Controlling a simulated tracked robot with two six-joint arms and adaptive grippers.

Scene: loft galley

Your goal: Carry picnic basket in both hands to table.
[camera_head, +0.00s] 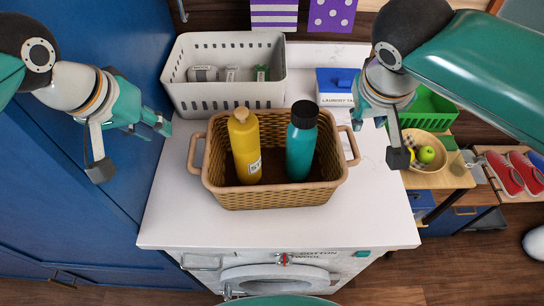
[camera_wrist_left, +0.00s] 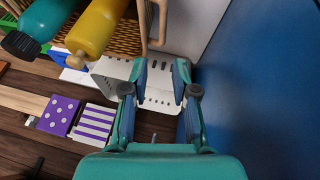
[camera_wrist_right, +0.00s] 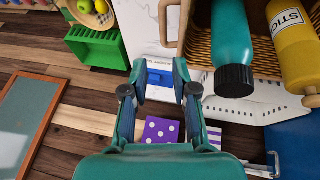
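The picnic basket (camera_head: 276,196) is tan wicker with a looped handle at each end. It stands upright on the white top of a washing machine (camera_head: 180,222). A yellow bottle (camera_head: 244,150) and a teal bottle with a black cap (camera_head: 301,148) stand in it. My left gripper (camera_head: 132,148) is open and empty, left of the basket and apart from its left handle (camera_head: 195,153). My right gripper (camera_head: 391,138) is open and empty, right of the basket and apart from its right handle (camera_head: 350,146). Both wrist views show parted fingers with nothing between them.
A white perforated bin (camera_head: 223,95) stands behind the basket, beside a blue-lidded laundry box (camera_head: 336,88). A blue cabinet (camera_head: 85,200) rises close on the left. At right are a green crate (camera_head: 428,108), a fruit bowl (camera_head: 440,160) and red shoes (camera_head: 504,172).

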